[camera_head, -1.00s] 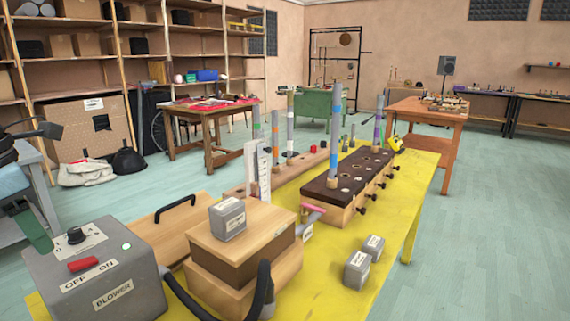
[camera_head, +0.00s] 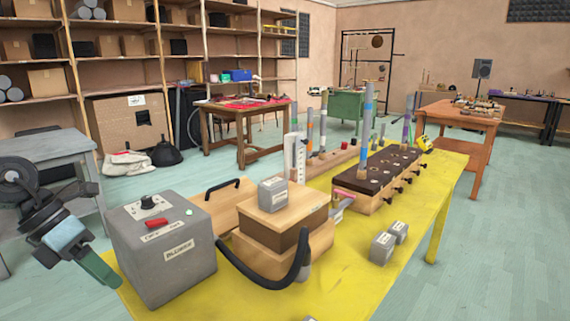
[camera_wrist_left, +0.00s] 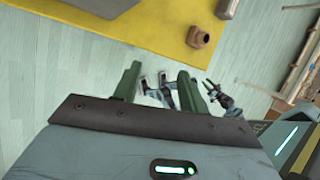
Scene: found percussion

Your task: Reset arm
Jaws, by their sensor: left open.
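My left gripper (camera_head: 98,268) is at the left of the head view, with its green fingers left of the grey blower box and apart from it. In the left wrist view the two green fingers of my left gripper (camera_wrist_left: 159,78) stand apart with nothing held between them. Floor shows beyond them, and the yellow table top lies farther up the picture.
The yellow table (camera_head: 345,285) holds the blower box (camera_head: 168,262), a wooden box (camera_head: 270,260) with a black hose, and a dark-topped pipe chest (camera_head: 375,172). A grey bench (camera_head: 45,147) stands at the left. The floor (camera_head: 500,250) on the right is clear.

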